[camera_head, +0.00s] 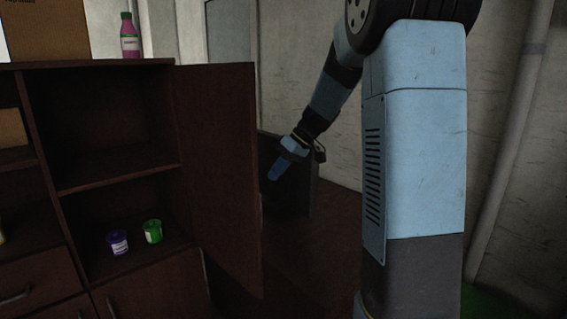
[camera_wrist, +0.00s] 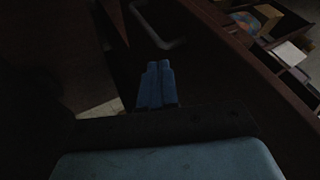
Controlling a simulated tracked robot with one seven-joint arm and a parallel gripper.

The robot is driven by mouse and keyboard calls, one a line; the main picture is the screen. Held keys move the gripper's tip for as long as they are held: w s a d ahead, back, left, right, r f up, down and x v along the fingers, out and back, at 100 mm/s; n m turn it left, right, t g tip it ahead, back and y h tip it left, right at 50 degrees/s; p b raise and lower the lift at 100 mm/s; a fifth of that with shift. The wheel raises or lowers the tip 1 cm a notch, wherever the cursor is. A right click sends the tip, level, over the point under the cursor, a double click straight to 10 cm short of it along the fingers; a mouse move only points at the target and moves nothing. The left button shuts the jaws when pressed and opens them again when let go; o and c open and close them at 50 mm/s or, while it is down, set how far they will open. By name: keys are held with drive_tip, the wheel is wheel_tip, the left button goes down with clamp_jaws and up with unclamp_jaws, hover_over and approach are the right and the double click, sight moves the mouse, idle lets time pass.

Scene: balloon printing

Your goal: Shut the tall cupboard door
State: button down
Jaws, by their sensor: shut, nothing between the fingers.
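The tall cupboard door (camera_head: 216,165) is a dark brown panel, hinged at the right side of the open cupboard (camera_head: 103,130). It stands wide open in the head view, swung outward to the right. My gripper (camera_head: 275,173) is just right of the door's free edge in that view, with its blue fingers closed together and pointing down and left. I cannot tell whether it touches the door. In the wrist view, my gripper (camera_wrist: 158,66) is shut and empty. A grey bar handle (camera_wrist: 158,38) lies beyond its fingertips on a dark surface.
A purple cup (camera_head: 117,242) and a green cup (camera_head: 152,231) stand on the cupboard's lower shelf. A pink bottle with a green cap (camera_head: 130,38) stands on top. A dark panel (camera_head: 297,190) stands behind my gripper. Pale walls lie behind.

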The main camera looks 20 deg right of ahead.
drive_tip(key=s+a+f, duration=0.1)
drive_tip(key=a+f, duration=0.1)
drive_tip(key=a, duration=0.3)
drive_tip(key=shift+s+a+f, duration=0.2)
drive_tip(key=shift+a+f, duration=0.1)
drive_tip(key=shift+f, duration=0.1)
drive_tip(key=shift+s, duration=0.1)
